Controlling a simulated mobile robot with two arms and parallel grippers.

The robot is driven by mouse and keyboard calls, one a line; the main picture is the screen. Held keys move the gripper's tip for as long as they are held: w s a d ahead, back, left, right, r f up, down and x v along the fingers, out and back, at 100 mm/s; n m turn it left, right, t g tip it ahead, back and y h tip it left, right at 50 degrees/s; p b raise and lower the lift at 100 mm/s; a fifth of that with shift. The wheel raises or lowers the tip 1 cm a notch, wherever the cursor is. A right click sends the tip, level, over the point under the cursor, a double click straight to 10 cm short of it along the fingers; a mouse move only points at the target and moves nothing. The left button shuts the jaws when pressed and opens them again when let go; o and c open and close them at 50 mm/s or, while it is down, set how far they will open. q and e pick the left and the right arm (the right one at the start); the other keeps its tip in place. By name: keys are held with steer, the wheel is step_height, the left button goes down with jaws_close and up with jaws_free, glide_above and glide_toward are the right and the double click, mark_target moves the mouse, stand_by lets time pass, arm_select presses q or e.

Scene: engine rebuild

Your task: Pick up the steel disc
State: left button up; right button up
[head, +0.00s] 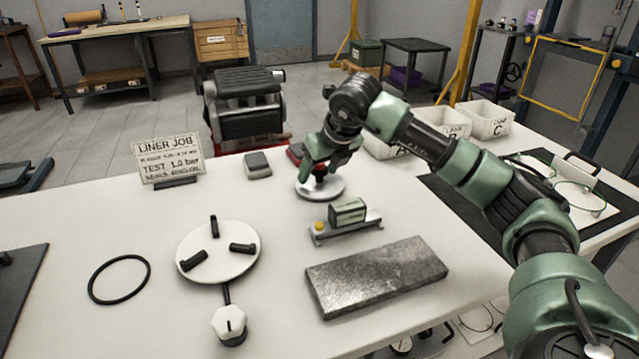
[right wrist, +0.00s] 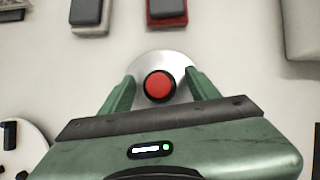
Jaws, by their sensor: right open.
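The steel disc (head: 326,192) lies flat on the white table in the head view, partly hidden under my right gripper (head: 320,176). In the right wrist view the steel disc (right wrist: 160,59) is round and silvery, with a red-topped dark knob (right wrist: 160,86) at its centre. My right gripper (right wrist: 158,88) is open, its green fingers on either side of the knob and over the disc. I cannot tell whether the fingers touch it. My left gripper is not in view.
A red and black block (right wrist: 167,8) and a grey block (head: 257,164) lie behind the disc. A green box on a small stand (head: 347,212) and a metal slab (head: 375,275) lie in front. A round white plate (head: 218,250) and a black ring (head: 119,280) are to the left.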

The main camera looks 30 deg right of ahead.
steer(key=shift+r, duration=0.1)
jaws_close()
